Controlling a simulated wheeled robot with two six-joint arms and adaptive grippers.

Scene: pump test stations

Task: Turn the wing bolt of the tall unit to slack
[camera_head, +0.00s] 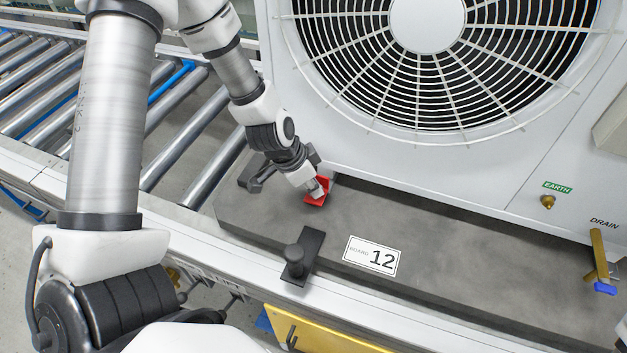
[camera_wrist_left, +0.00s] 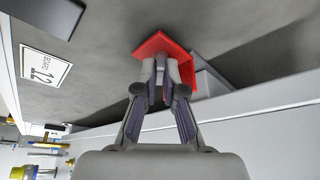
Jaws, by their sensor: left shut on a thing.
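The tall unit (camera_head: 420,160) is a large pale grey casing with a round fan grille, standing on a dark grey board (camera_head: 420,235). A red piece (camera_head: 312,202) is at the unit's near left foot, on the board; it also shows in the left wrist view (camera_wrist_left: 152,46) as an angular plate around the fingertips. My left gripper (camera_head: 322,188) reaches down to it from the upper left. In the left wrist view its fingers (camera_wrist_left: 167,72) are shut at the red piece. The wing bolt is mostly hidden between the fingertips, so its turn angle cannot be told. My right gripper is out of view.
A black clamp with a knob (camera_head: 300,255) stands on the board's front edge, beside the "12" label (camera_head: 372,257). Another black clamp (camera_head: 258,172) is left of my gripper. A brass drain valve (camera_head: 599,255) and an earth stud (camera_head: 547,202) are at right. Rollers (camera_head: 195,110) lie left.

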